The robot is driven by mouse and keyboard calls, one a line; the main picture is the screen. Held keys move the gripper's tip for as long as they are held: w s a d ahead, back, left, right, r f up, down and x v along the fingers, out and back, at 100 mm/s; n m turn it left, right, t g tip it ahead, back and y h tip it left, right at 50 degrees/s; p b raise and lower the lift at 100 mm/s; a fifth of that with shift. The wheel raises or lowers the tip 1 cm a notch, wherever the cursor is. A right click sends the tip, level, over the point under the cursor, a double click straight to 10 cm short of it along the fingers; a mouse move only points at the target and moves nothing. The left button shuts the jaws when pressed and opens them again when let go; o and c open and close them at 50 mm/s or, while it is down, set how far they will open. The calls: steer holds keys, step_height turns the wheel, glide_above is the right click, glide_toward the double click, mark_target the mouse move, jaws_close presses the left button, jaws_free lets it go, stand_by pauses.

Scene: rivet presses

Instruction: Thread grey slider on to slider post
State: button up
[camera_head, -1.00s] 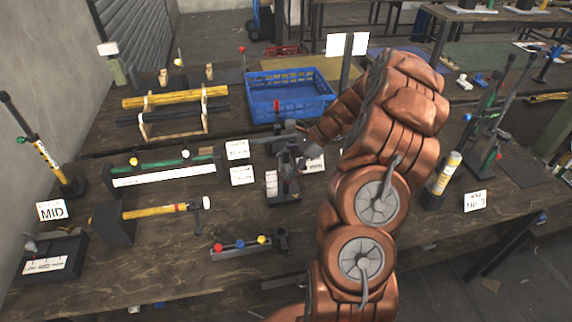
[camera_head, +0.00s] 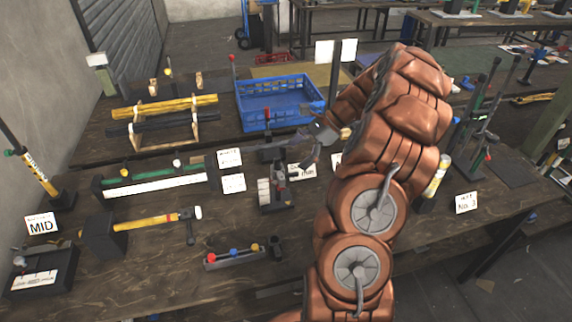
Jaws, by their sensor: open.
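My gripper (camera_head: 308,148), dark grey, is open at the end of my copper-coloured arm, beside and above a small dark press-like stand (camera_head: 275,190) in the middle of the bench. A dark grey block (camera_head: 272,153) sits at the top of this stand, near the fingertips; I cannot tell whether it is the grey slider or whether it is around a post. A thin upright with a red tip (camera_head: 277,104) rises just behind it. Nothing is clearly seen between the fingers. My arm hides part of the bench to the right of the stand.
A blue crate (camera_head: 283,102) stands behind. Yellow and black bars (camera_head: 165,108) rest on a wooden rack. A hammer-like tool (camera_head: 155,222) and a tray with coloured knobs (camera_head: 233,256) lie left of my arm. Tall levers (camera_head: 478,120) stand at right.

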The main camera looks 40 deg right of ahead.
steer(key=shift+v, duration=1.75)
steer(key=s+a+r+n+g+h, duration=0.15)
steer(key=a+n, duration=0.25)
steer(key=a, duration=0.4)
steer(key=s+a+r+n+g, duration=0.2)
steer(key=s+a+r+n, duration=0.1)
steer(key=a, duration=0.4)
steer(key=s+a+r+n+g+h, duration=0.15)
steer(key=a+n, duration=0.25)
steer(key=a, duration=0.4)
steer(key=s+a+f+n+h, duration=0.1)
steer(key=s+a+n+h, duration=0.1)
steer(key=s+n, duration=0.4)
steer(key=s+a+f+n+h, duration=0.1)
steer(key=s+a+n+h, duration=0.2)
steer(key=s, duration=1.2)
steer(key=a+n, duration=0.1)
steer(key=n, duration=0.1)
steer(key=shift+f+n, duration=0.2)
steer(key=shift+n, duration=0.2)
